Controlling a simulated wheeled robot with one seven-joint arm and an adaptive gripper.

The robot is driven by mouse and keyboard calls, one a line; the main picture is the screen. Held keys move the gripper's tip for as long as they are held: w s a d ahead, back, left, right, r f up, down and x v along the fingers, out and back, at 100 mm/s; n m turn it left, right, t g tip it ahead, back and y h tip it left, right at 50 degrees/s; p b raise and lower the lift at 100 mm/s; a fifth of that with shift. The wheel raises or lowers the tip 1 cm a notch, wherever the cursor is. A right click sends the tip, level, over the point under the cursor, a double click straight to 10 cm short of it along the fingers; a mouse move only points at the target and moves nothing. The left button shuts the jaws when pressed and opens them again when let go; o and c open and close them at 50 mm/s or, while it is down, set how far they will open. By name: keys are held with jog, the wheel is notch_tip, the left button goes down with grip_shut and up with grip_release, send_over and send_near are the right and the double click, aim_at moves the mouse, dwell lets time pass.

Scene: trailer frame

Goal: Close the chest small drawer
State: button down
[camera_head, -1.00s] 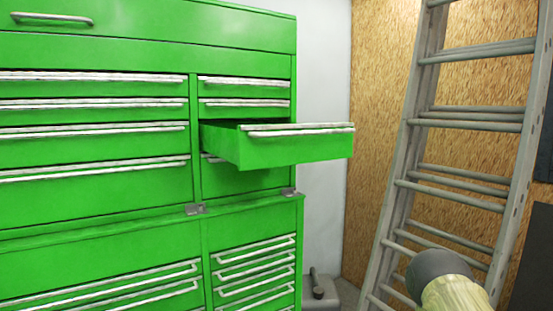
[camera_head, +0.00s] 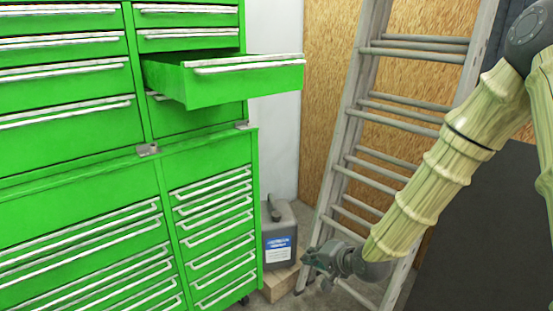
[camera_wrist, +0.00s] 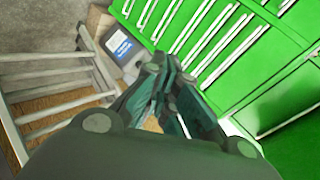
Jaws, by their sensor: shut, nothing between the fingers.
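The green chest (camera_head: 70,170) fills the left of the head view. Its small drawer (camera_head: 230,83) in the upper right column is pulled well out, with a pale handle (camera_head: 248,64) along its front edge. My gripper (camera_head: 311,263) is low and to the right of the chest, below the open drawer and apart from it. It is shut with nothing in it. In the wrist view my gripper's fingers (camera_wrist: 160,85) point toward the lower drawers (camera_wrist: 200,40), which are closed. I cannot tell whether the open drawer shows in the wrist view.
A metal ladder (camera_head: 347,125) leans on the chipboard wall (camera_head: 320,130) just behind my arm. A grey canister (camera_head: 279,240) with a blue label stands beside the chest, near my gripper. There is open space in front of the pulled-out drawer.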

jog(key=w+r+m+t+y+p, duration=0.1)
jog(key=w+r+t, duration=0.15)
jog(key=r, duration=0.85)
jog(key=w+r+m+t+y+p, duration=0.15)
jog(key=w+r, duration=0.25)
jog(key=r, duration=0.8)
jog(key=t+y, duration=0.1)
jog(key=y, duration=0.2)
send_near(270, 93)
jog(key=p+x, duration=0.4)
jog(key=x, duration=0.3)
jog(key=shift+s+a+r+p, duration=0.1)
jog(key=shift+r+p, duration=0.05)
jog(key=shift+p, duration=0.15)
jog(key=shift+w, duration=0.25)
